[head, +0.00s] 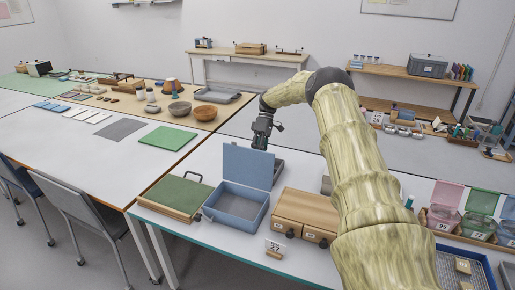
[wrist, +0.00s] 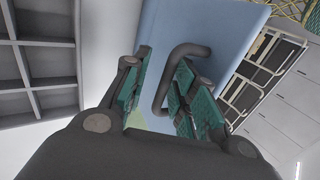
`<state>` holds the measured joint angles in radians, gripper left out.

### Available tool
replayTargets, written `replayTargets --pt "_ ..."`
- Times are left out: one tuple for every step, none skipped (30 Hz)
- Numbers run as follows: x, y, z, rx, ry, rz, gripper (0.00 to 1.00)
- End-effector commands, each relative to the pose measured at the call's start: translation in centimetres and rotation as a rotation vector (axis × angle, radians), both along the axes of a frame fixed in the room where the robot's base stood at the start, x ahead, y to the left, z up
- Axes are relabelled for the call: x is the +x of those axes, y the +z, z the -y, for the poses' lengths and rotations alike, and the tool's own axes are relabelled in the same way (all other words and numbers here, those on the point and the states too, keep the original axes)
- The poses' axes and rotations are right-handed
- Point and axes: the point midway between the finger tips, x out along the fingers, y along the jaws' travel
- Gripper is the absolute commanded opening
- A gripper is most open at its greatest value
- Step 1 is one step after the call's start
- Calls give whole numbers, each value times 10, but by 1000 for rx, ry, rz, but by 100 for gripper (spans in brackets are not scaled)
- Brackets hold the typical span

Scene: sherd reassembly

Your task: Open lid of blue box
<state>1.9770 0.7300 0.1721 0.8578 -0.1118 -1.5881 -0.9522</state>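The blue box (head: 236,222) stands on the near table with its lid (head: 248,166) raised roughly upright at the back. Its inside looks empty. My gripper (head: 261,141) is at the top right edge of the lid, partly behind it. In the wrist view, the gripper's two green-padded fingers (wrist: 157,98) are apart. A dark bent handle (wrist: 184,48) lies in front of the light blue lid panel (wrist: 215,25), partly between the fingers and nearer the right one. I cannot tell whether a finger touches it.
A green-topped case (head: 178,194) lies left of the box. A wooden drawer box (head: 306,211) stands close on its right. A grey tray (wrist: 40,60) shows in the wrist view.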

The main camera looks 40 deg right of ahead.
Motion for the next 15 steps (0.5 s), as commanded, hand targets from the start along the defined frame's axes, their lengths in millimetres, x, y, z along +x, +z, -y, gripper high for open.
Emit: replayTargets --pt "1 3 1 -1 -1 5 31" --pt "1 4 1 0 -1 6 31" --pt "1 5 1 0 -2 7 31" --pt "1 7 1 -1 -2 7 31" --pt "1 8 1 0 -2 8 31" --pt "1 9 0 -2 -2 8 31" --pt "2 10 -1 -3 -2 8 31" --pt "2 11 -2 -3 -2 9 31" --pt "3 12 -3 -5 -1 8 31" --pt "3 14 -3 -5 -1 8 31" --pt "4 15 -3 -6 -1 9 31" --pt "6 18 -2 -7 -1 10 31" --pt "7 20 -1 -7 -1 10 31" --pt "8 23 0 -8 0 9 31" --pt "9 26 2 -8 0 9 31"
